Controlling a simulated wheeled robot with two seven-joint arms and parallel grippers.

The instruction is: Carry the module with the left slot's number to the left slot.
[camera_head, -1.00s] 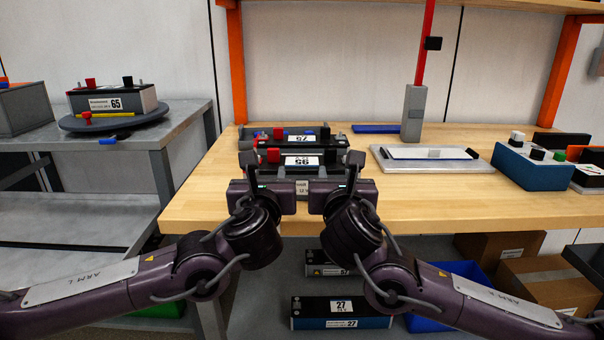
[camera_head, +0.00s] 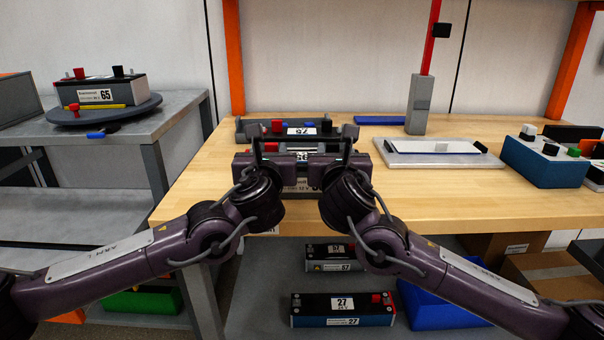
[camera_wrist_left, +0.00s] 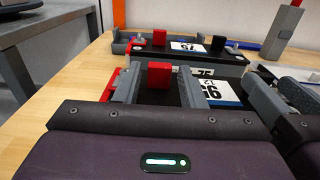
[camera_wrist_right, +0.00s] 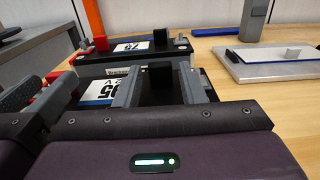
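A dark module (camera_head: 302,157) lies at the bench's front left. Its white label is upside down and partly hidden; I cannot tell whether it reads 95 or 56. My left gripper (camera_head: 258,152) is open, its fingers on either side of the red terminal (camera_wrist_left: 160,74), with gaps showing. My right gripper (camera_head: 346,150) is open around the black terminal (camera_wrist_right: 159,80). Another module (camera_head: 300,130) lies just behind; its label seems upside down too. Module 65 (camera_head: 98,93) is on a round turntable at left. I cannot pick out a left slot or its number.
Modules 57 (camera_head: 333,257) and 27 (camera_head: 342,308) lie on the lower shelf beside a blue bin (camera_head: 440,300). A plate fixture (camera_head: 440,160) and a grey post (camera_head: 418,105) stand mid-bench. A blue box (camera_head: 543,162) is at right. The front middle bench is clear.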

